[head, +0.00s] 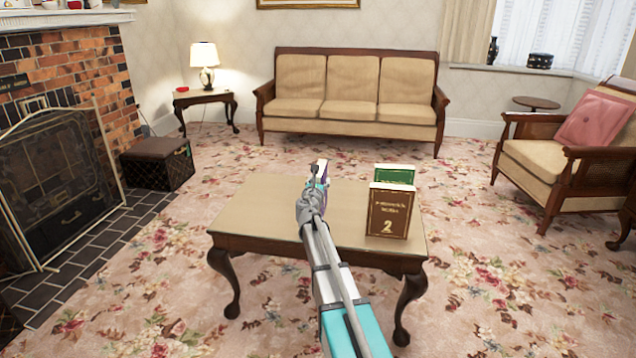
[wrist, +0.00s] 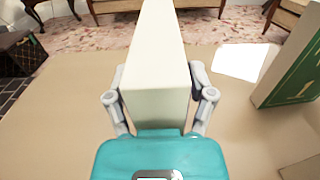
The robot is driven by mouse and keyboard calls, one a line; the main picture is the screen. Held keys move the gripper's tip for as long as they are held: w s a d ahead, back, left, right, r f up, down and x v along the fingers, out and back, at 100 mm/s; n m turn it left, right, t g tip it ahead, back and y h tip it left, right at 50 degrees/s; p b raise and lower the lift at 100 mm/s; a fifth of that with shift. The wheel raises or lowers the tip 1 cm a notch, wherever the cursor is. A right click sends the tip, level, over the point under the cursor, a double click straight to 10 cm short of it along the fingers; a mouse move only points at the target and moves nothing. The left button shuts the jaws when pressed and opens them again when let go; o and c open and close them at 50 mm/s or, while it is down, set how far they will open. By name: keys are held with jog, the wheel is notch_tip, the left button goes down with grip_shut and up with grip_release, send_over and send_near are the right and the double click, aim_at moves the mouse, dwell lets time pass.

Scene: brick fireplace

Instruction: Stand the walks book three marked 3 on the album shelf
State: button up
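My gripper (head: 318,190) is over the middle of the low table. In the wrist view its fingers (wrist: 160,100) press on both sides of a pale, page-coloured block (wrist: 158,55), which looks like a book seen edge-on. In the head view a thin purple strip of this book (head: 323,172) shows at the gripper. Its cover and any number are hidden, so I cannot tell whether it is marked 3. A brown book marked 2 (head: 388,212) stands upright on the table at right, with a green book (head: 395,175) behind it. I cannot make out the album shelf.
The low table (head: 262,205) is clear on its left. The green book (wrist: 292,75) is close on the right in the wrist view, near a white patch (wrist: 246,62). A sofa (head: 350,95), an armchair (head: 565,155), a dark box (head: 158,163) and a fireplace (head: 60,165) surround open carpet.

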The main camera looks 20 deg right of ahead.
jog(key=shift+r, duration=0.15)
dwell(0.3)
jog(key=v, duration=1.2)
dwell(0.6)
jog(key=s+a+f+m+g+y, duration=0.2)
jog(key=s+a+f+m+g, duration=0.2)
jog(key=s+f+m+g, duration=1.1)
jog(key=s+a+f+m+y, duration=0.3)
jog(key=s+a+m+y, duration=0.5)
jog(key=s+a+m, duration=0.4)
jog(key=shift+a+f+m, duration=0.35)
jog(key=shift+a+m, duration=0.75)
